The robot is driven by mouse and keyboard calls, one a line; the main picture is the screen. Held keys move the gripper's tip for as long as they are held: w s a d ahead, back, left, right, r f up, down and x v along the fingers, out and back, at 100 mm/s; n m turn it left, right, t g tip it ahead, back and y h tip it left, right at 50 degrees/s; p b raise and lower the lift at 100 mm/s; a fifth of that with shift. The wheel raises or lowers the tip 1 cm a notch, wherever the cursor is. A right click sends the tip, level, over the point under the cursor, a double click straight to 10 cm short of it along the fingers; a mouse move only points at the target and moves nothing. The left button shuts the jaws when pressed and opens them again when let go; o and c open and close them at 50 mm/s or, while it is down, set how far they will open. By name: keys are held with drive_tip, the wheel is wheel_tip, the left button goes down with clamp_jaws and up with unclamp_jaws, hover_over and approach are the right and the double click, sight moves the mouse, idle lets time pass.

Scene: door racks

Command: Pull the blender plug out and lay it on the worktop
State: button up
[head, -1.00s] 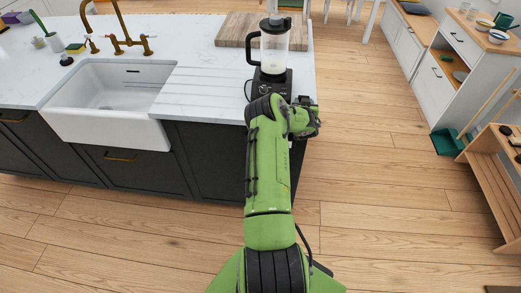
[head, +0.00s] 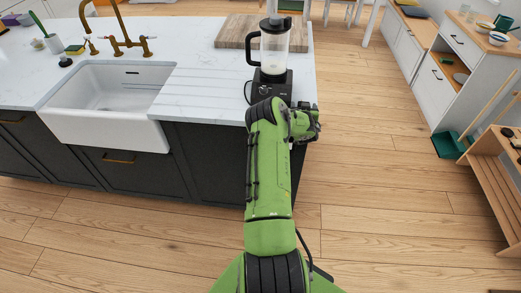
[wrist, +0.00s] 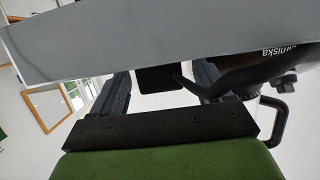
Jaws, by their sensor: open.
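The blender (head: 275,45) stands upright on the worktop (head: 205,82) near its right end, with its dark base partly behind my arm. A bit of dark cable (head: 247,90) shows at the left of the base. In the wrist view, a dark block that looks like the blender plug (wrist: 155,79) shows between the fingers of my gripper (wrist: 162,84), with a cord leading off to the right. The fingers are apart. I cannot tell whether they touch the plug. The worktop slab (wrist: 120,40) crosses the wrist view's top. In the head view, my arm hides the plug and fingertips.
A wooden board (head: 240,32) lies behind the blender. The white sink (head: 110,100) and brass tap (head: 128,42) are to the left. Bare floor (head: 370,170) lies right of the island. Shelving (head: 495,165) stands at the far right.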

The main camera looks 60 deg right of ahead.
drive_tip(key=p+v, duration=1.1)
drive_tip(key=v, duration=0.4)
drive_tip(key=shift+a+p, duration=0.25)
drive_tip(key=shift+p, duration=0.05)
drive_tip(key=shift+s+r, duration=0.1)
drive_tip(key=shift+s, duration=0.05)
